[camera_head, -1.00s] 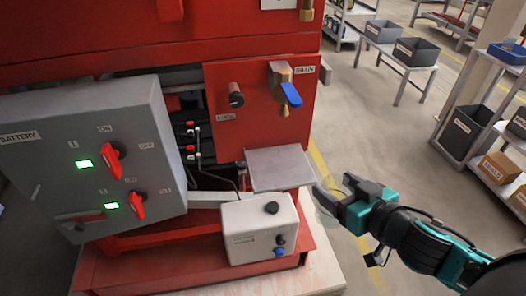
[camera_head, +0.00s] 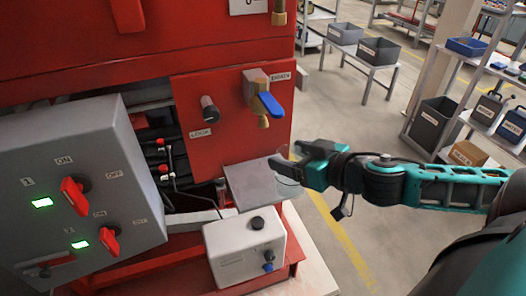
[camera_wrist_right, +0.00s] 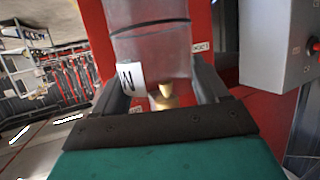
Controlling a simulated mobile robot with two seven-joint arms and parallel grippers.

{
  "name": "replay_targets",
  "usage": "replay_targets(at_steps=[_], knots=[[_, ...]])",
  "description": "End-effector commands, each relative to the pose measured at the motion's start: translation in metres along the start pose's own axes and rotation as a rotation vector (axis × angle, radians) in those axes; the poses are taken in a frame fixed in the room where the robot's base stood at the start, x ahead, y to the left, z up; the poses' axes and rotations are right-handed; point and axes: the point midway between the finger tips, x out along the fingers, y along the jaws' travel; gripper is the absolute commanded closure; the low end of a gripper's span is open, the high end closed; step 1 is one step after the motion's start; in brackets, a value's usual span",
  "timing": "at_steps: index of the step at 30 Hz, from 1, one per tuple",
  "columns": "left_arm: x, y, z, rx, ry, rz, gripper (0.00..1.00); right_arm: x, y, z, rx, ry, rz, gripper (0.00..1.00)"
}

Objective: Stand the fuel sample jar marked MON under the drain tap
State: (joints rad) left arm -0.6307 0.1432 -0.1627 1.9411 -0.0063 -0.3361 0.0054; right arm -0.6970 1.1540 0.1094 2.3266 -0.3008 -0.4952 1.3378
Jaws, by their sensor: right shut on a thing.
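The drain tap (camera_head: 264,121) is brass with a blue lever and sticks out of the red panel beside a DRAIN label. A grey plate (camera_head: 249,182) lies below it. My right gripper (camera_head: 290,162) is shut on the clear sample jar (camera_head: 288,177), near the right edge of the plate and to the lower right of the tap. In the right wrist view the see-through jar (camera_wrist_right: 150,48) sits between the fingers, with a white label of which only an N shows. The brass tap also shows there (camera_wrist_right: 165,97). My left gripper is not in view.
A white box (camera_head: 228,257) with knobs stands in front of the plate. The grey battery box (camera_head: 130,170) with red switches is at the left. Shelves with bins and cans (camera_head: 430,125) stand at the right. The floor between is clear.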

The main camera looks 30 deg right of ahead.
Motion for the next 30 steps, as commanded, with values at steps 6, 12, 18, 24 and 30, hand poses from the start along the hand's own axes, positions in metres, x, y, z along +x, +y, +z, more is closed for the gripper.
replay_targets(at_steps=[6, 12, 18, 24, 30], knots=[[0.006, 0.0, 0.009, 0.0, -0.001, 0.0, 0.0, 0.022, 0.002, -0.009, -0.003, 0.006, 0.004, 0.87], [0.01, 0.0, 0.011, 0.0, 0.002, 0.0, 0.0, 0.037, 0.002, -0.015, -0.004, 0.005, 0.005, 0.87], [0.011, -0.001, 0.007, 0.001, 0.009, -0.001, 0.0, 0.052, 0.003, -0.021, -0.001, 0.005, 0.008, 0.87], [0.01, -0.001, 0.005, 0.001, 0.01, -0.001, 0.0, 0.07, 0.003, -0.029, 0.0, 0.005, 0.007, 0.87], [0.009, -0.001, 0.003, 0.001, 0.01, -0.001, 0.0, 0.084, 0.002, -0.033, -0.001, 0.002, 0.005, 0.87]])
